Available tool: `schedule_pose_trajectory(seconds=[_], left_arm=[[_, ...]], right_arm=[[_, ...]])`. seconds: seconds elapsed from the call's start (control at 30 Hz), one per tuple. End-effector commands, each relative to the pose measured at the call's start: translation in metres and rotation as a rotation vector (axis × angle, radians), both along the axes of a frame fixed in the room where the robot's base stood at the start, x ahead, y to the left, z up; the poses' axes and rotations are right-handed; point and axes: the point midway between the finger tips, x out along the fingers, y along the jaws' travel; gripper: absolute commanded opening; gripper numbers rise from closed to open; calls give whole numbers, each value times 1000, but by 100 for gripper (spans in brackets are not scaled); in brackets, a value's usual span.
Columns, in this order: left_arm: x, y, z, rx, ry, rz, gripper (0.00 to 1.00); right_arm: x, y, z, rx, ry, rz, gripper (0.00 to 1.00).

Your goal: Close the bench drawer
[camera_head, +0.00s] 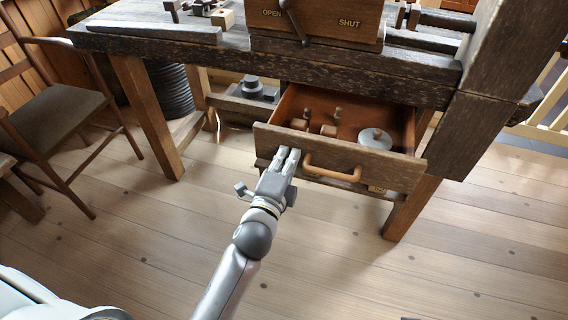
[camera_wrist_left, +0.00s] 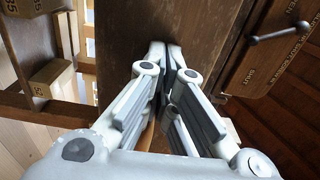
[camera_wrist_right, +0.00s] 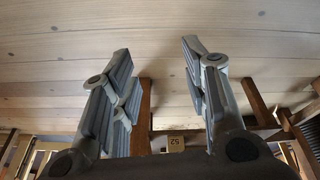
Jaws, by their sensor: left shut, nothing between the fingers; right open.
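The bench drawer (camera_head: 393,166) is pulled out from under the dark workbench (camera_head: 330,77), its inside visible from above. Its front carries a tan curved handle (camera_head: 332,174). Small wooden pieces (camera_head: 329,130) and a pale round disc (camera_head: 375,138) lie inside. My left gripper (camera_head: 288,154) is shut and empty at the drawer front, left of the handle. In the left wrist view its fingertips (camera_wrist_left: 164,48) are close against a brown wooden panel; I cannot tell if they touch. My right gripper (camera_wrist_right: 156,48) is open and empty in the right wrist view, with floorboards beyond it.
A wooden box (camera_head: 315,20) marked OPEN and SHUT, with a dark lever (camera_head: 293,22), stands on the bench. A chair (camera_head: 60,118) stands at the left. Bench legs (camera_head: 147,120) flank the drawer. The plank floor (camera_head: 330,255) before the drawer is clear except for my arm.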

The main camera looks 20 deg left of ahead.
Motion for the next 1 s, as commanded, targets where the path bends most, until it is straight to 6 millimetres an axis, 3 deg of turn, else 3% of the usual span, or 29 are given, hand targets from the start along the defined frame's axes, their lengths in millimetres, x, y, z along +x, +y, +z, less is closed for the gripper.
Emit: schedule_pose_trajectory(seconds=[0.1,0.27,0.5,0.8,1.0], left_arm=[[28,-1,3,2,-5,0,0],[72,-2,2,2,-6,0,0],[126,-4,-1,2,-3,0,0],[174,-6,-1,1,-2,1,0],[191,-6,0,0,-1,1,0]], right_arm=[[0,1,-12,0,10,5,42],[1,1,-14,-1,9,4,42],[-1,0,20,1,-14,0,42],[-16,-3,76,2,-42,-3,42],[-16,-3,67,1,-37,-3,42]])
